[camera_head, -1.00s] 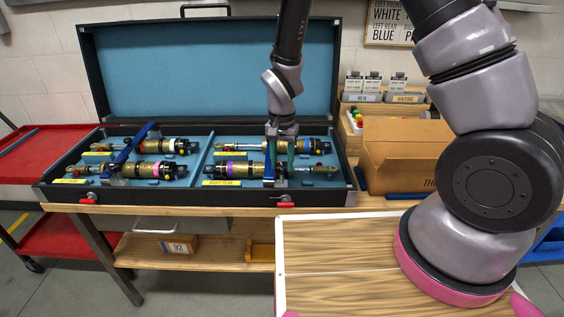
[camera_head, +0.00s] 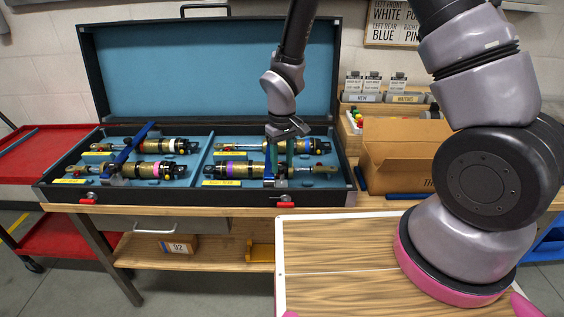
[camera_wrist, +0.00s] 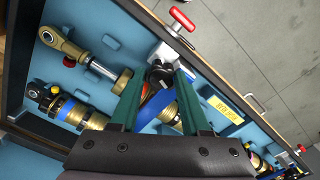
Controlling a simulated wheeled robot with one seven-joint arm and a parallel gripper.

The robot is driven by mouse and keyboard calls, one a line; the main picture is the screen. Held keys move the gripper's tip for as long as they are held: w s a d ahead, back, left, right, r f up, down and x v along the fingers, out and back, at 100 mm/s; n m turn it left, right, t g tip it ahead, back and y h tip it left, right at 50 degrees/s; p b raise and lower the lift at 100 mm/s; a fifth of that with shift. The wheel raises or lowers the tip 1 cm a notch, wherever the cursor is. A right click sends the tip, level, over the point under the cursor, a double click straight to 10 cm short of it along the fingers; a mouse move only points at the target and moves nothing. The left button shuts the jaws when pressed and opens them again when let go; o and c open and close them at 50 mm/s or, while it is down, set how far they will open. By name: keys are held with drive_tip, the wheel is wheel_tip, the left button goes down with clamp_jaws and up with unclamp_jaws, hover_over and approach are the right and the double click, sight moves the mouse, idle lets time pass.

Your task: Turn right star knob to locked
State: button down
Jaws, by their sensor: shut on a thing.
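The right star knob is a small dark knob (camera_wrist: 160,76) at the end of a blue strap (camera_wrist: 154,108), beside a pale metal block (camera_wrist: 168,54) near the case's front edge. My gripper (camera_wrist: 162,72) has its two green fingers on either side of the knob and is shut on it. In the head view my gripper (camera_head: 279,172) reaches down into the right half of the open case (camera_head: 60,192), and its fingers hide the knob. The knob's exact angle cannot be told.
Gold-bodied shocks lie in blue foam around my fingers, one with a purple ring (camera_head: 240,168). A second blue strap (camera_head: 132,146) crosses the left pair. Red latches (camera_head: 285,199) sit on the case front. A cardboard box (camera_head: 400,155) stands to the right.

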sight(282, 165)
drive_tip(key=shift+n, duration=1.6)
drive_tip(key=shift+c, duration=1.9)
unclamp_jaws()
wheel_tip(282, 165, up, 11)
drive_tip(key=shift+f, duration=0.1)
